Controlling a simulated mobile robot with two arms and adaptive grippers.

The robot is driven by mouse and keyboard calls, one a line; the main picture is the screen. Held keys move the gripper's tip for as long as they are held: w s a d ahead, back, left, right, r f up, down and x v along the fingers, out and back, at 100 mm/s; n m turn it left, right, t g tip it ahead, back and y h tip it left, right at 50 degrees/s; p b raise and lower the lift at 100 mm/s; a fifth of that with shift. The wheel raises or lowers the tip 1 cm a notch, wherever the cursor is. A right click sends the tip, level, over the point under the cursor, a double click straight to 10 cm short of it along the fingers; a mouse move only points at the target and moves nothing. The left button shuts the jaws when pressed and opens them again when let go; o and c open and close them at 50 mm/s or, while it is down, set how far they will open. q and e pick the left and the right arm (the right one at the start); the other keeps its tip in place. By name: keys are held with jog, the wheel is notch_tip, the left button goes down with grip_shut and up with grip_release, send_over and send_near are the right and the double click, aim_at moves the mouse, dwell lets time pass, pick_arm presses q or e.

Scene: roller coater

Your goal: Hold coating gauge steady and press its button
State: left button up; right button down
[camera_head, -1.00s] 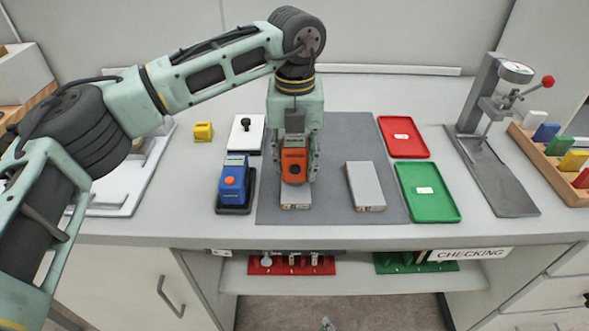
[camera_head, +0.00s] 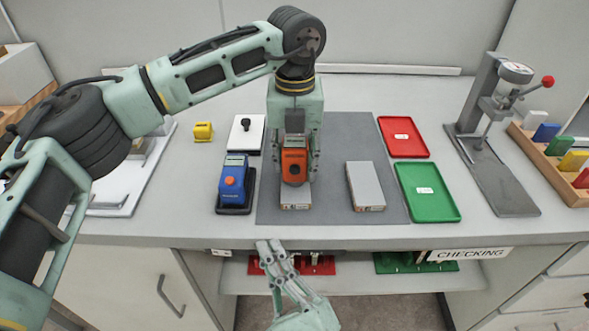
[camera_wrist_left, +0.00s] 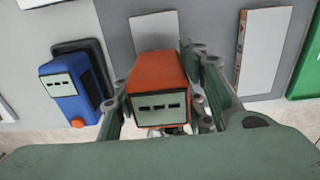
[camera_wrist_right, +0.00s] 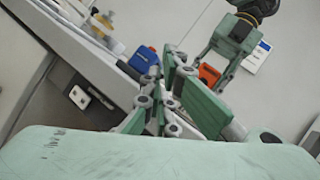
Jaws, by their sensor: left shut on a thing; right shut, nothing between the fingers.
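The orange coating gauge (camera_head: 294,166) stands on a grey panel (camera_head: 295,197) on the dark mat. My left gripper (camera_head: 294,150) comes down from above and is shut on the gauge, with a finger at each side. The left wrist view shows the gauge (camera_wrist_left: 158,88) between the fingers, its small display facing the camera. The gauge's button cannot be made out clearly. My right gripper (camera_head: 270,246) is shut and empty, just in front of the bench's front edge and below the gauge. In the right wrist view the gauge (camera_wrist_right: 209,75) shows beyond the right fingers (camera_wrist_right: 172,75).
A blue gauge with an orange button (camera_head: 232,182) stands in a dark holder left of the mat (camera_head: 333,140). A second grey panel (camera_head: 365,186) lies to the right. Red (camera_head: 403,150) and green (camera_head: 428,205) trays lie beyond it. A press stand (camera_head: 500,180) is at right.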

aim_at(295, 170)
jog(key=d+r+m+t+h, duration=0.1)
jog(key=d+r+m+t, duration=0.1)
jog(key=r+m, duration=0.5)
jog(key=shift+s+d+r+m, duration=0.15)
jog(key=shift+d+r+m, duration=0.15)
jog(key=shift+d+m, duration=0.3)
jog(key=shift+w, duration=4.45)
jog(key=shift+w, duration=0.1)
jog(key=shift+w, duration=0.3)
jog(key=shift+w, duration=0.25)
